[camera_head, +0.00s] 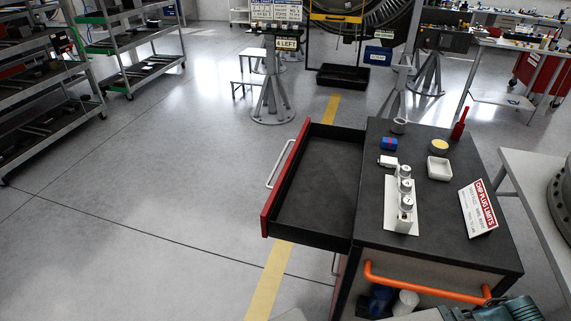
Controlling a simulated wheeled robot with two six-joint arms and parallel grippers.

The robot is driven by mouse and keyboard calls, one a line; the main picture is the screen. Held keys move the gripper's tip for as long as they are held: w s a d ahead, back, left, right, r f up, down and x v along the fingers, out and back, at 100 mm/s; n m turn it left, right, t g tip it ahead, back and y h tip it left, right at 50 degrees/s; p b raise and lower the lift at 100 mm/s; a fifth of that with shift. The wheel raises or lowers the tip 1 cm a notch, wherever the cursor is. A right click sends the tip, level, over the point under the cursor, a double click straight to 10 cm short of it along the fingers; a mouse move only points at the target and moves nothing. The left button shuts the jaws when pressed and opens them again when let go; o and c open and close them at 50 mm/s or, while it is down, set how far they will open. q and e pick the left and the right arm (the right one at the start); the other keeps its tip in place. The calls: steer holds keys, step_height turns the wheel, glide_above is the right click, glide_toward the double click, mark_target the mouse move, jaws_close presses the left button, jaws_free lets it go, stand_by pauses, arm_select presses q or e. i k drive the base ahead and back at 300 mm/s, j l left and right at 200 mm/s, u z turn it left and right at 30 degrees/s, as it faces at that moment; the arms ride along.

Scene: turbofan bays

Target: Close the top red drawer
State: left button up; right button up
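The top red drawer (317,187) is pulled out to the left from a black-topped cart (375,235). Its black inside looks empty. Its red front (286,178) faces left and carries a pale bar handle (281,164). Part of a lower drawer's handle (334,264) shows below, near the cart body. Neither of my grippers can be made out in the view.
The cart top holds gauges on a white plate (400,221), a white tray (439,169), a red bottle (460,123) and a sign (478,208). An orange rail (425,286) crosses the cart's near side. Floor left of the drawer is clear; shelving (45,100) stands farther left.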

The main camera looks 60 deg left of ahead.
mark_target(312, 202)
steer(key=k+j+u, duration=0.15)
steer(key=u, duration=0.2)
steer(key=k+j+u, duration=0.1)
steer(key=j+u, duration=0.25)
steer(key=k+j+u, duration=0.1)
steer(key=j, duration=0.25)
steer(key=k+j, duration=0.15)
steer(key=j, duration=0.2)
steer(key=k+j+u, duration=0.15)
steer(key=j, duration=0.2)
steer(key=j+u, duration=0.1)
steer(key=j, duration=0.55)
steer(key=k+j, duration=0.15)
steer(key=j, duration=0.15)
steer(key=z, duration=0.65)
steer(key=i+l, duration=0.05)
